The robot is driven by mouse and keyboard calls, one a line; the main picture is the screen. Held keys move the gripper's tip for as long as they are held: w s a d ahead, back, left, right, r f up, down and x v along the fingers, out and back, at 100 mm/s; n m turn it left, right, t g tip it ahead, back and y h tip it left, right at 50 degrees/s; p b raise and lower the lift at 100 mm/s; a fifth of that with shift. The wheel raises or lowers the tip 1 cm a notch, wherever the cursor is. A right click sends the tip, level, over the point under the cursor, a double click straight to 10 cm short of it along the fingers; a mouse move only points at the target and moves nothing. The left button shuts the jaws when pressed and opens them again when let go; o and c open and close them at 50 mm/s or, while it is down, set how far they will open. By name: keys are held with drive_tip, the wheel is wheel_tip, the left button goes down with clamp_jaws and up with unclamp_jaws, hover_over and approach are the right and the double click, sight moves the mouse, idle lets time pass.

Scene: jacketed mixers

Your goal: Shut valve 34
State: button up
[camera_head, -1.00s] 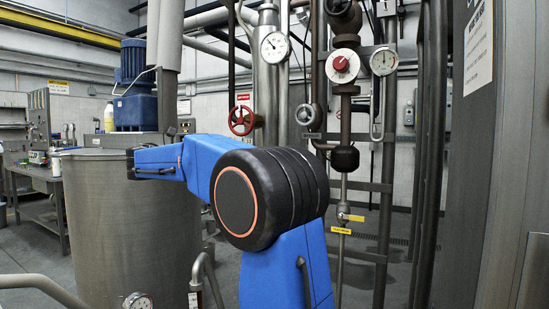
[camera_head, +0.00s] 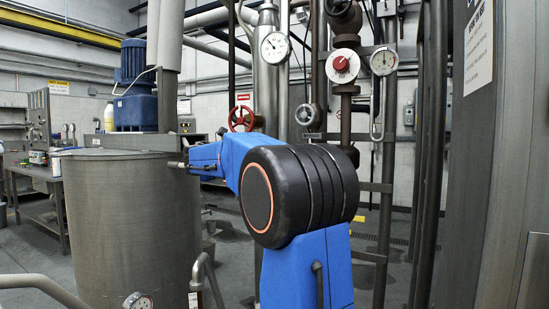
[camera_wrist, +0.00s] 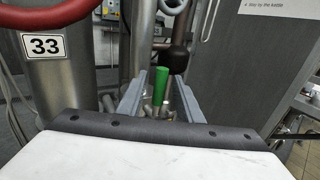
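No label reading 34 is legible in either view. In the wrist view a green upright handle (camera_wrist: 161,86) shows in the gap between my gripper's fingers (camera_wrist: 158,90). The fingers are spread apart with nothing clearly held. I cannot tell whether the handle is between the fingertips or beyond them. A plate reading 33 (camera_wrist: 44,46) is on a thick pipe at left, below a red handwheel rim (camera_wrist: 45,18). In the head view a red handwheel (camera_head: 241,118) and a grey handwheel (camera_head: 307,114) stand behind my arm.
A dark rounded fitting (camera_wrist: 174,60) is just behind the green handle. A large steel vessel (camera_head: 125,215) stands left of my arm. A yellow tip (camera_head: 358,218) shows past my arm's right edge.

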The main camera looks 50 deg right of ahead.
drive_tip(key=shift+s+d, duration=0.1)
drive_tip(key=shift+d, duration=0.15)
clamp_jaws()
drive_tip(key=shift+s, duration=0.1)
drive_tip(key=s+d+f+m+t+y, duration=0.1)
drive_tip(key=s+f+m+t+y, duration=0.4)
drive_tip(key=m+t, duration=0.3)
drive_tip(key=shift+s+d+f+m+t+y, duration=0.4)
drive_tip(key=shift+m+y, duration=0.3)
drive_tip(key=shift+m, duration=0.9)
drive_tip(key=shift+w+a+f, duration=0.1)
drive_tip(key=shift+w+f, duration=0.05)
